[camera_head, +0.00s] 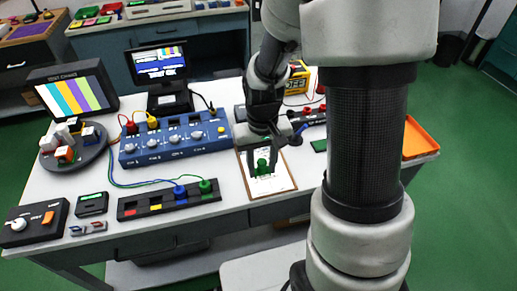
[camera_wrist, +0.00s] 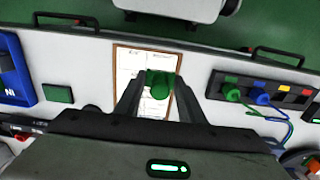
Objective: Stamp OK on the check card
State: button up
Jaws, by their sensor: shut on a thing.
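The check card (camera_head: 281,181) is a white sheet on a brown-edged board near the table's front edge. In the wrist view the card (camera_wrist: 142,64) lies beyond my fingertips, with a few marks at its far edge. My gripper (camera_head: 263,163) points down over the card. It is shut on a green stamp (camera_head: 263,170), which also shows between the fingers in the wrist view (camera_wrist: 160,86). The stamp covers part of the card. Its underside is hidden, and I cannot tell whether it touches the card. No OK mark is readable.
A green pad (camera_head: 319,146) lies right of the card. A blue knob panel (camera_head: 175,141) and a black strip with plugs and cables (camera_head: 167,202) stand left. An orange tray (camera_head: 418,138) is at the right end. The white tabletop just left of the card is partly clear.

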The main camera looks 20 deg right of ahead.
aim_at(262, 188)
jog(key=shift+f+b, duration=2.25)
jog(key=shift+f, duration=0.7)
jog(key=shift+f+b, duration=0.4)
jog(key=shift+f, duration=0.2)
jog(key=shift+r, duration=0.1)
jog(key=shift+r+p, duration=2.85)
jog(key=shift+r, duration=0.65)
